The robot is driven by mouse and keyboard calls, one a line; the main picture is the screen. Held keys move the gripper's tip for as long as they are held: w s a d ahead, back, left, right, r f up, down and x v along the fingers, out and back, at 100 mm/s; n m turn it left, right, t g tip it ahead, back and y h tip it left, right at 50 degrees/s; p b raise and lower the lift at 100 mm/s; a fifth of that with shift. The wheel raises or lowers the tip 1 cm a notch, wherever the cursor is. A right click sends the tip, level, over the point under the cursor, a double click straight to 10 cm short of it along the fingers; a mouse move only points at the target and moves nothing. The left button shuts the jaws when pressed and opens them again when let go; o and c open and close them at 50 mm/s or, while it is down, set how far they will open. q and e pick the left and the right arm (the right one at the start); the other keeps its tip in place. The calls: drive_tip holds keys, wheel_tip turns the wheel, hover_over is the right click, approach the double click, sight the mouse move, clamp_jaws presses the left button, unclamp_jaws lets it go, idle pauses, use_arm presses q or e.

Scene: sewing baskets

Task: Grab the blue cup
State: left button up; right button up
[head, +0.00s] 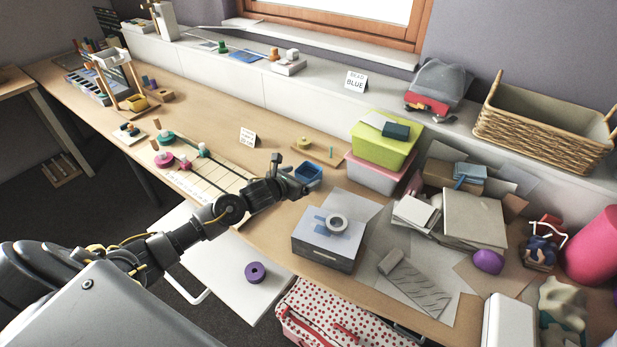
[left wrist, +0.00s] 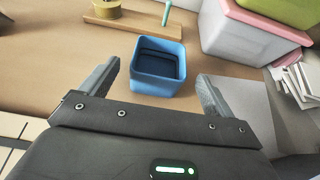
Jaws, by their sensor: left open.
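The blue cup (head: 308,174) is a small square open container standing upright on the wooden table, just beyond my left gripper (head: 290,175) in the head view. In the left wrist view the blue cup (left wrist: 158,68) stands ahead, roughly between the two fingertips of my left gripper (left wrist: 158,80). The fingers are apart, one to each side of it, with visible gaps. The cup looks empty, with a dark inside. My right gripper is not in view.
A lime-green box (head: 385,146) on a pink-lidded bin stands right of the cup. A wooden strip with a yellow piece (left wrist: 104,8) lies beyond the cup. A small white sign (head: 248,138) stands left.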

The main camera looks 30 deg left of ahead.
sight(314, 172)
use_arm(q)
drive_tip(key=shift+p+x, duration=0.3)
drive_tip(key=shift+x, duration=2.3)
drive_tip(key=shift+s+a+f, duration=0.1)
drive_tip(key=shift+f, duration=0.05)
drive_tip(key=shift+c, duration=0.4)
drive_tip(key=c, duration=1)
